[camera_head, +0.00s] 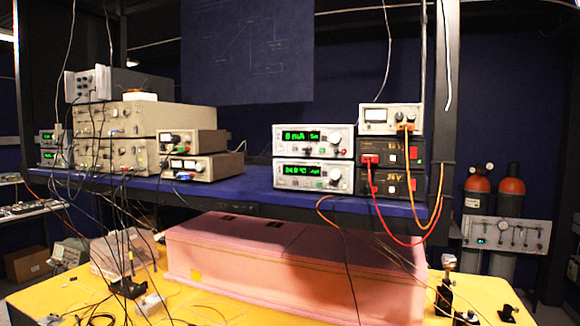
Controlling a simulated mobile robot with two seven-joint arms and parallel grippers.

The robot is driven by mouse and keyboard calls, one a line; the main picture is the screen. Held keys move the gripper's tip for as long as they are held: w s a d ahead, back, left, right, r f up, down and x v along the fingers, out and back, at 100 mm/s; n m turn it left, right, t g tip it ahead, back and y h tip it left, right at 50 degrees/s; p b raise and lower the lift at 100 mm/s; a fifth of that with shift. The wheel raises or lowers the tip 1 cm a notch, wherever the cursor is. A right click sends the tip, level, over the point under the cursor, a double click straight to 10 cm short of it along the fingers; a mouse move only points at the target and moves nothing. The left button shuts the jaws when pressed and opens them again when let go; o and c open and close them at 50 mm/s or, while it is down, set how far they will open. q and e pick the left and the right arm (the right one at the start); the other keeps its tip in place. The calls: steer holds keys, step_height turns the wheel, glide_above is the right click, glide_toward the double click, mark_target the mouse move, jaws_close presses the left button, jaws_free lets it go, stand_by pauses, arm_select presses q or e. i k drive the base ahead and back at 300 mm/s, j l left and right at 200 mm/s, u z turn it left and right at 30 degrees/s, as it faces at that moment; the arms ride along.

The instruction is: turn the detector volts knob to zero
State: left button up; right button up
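No label reading detector volts can be made out, so I cannot tell which knob it is. Two white instruments with green displays are stacked on the blue shelf. The upper instrument (313,141) reads about "8 mA" and has a round knob (335,138) on its right side. The lower instrument (313,175) shows a smaller green reading and has a similar knob (334,175). To their right, a small white meter box (390,117) sits on two black units with red displays, the upper unit (391,150) and the lower unit (391,182). Neither of my grippers is in view.
Larger beige instruments (130,118) and small meter units (200,166) stand on the shelf's left. Red and orange cables (385,222) hang from the black units. A pink foam box (290,262) lies on the yellow table (215,306) below. Gas cylinders (510,185) stand at right.

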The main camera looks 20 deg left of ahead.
mark_target(167, 164)
steer(key=u, duration=1.4)
